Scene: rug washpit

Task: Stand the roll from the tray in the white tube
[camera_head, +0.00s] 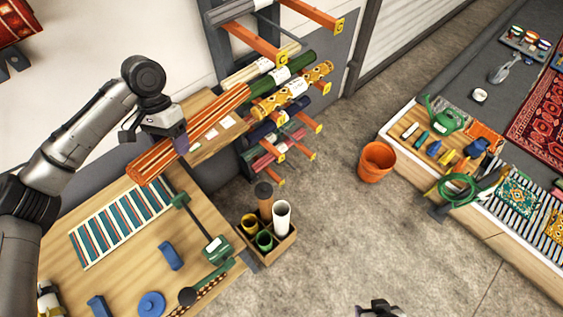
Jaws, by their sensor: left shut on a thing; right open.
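The roll (208,123) is long, orange and striped, and slants from lower left to upper right above the wooden table. My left gripper (179,145) is shut on it near its left half; the fingertips are partly hidden. The white tube (282,219) stands upright with its open mouth up in a divided wooden crate (272,256), right of the table and below the roll in the picture. My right gripper (380,309) is open and empty at the bottom edge, partly cut off.
Brown (264,200), yellow (249,225) and green (264,241) tubes share the crate. A rack of rolled rugs (295,97) with orange arms stands behind the roll's far end. An orange bucket (376,162) stands on open floor. The table holds a striped mat (122,222) and blue items.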

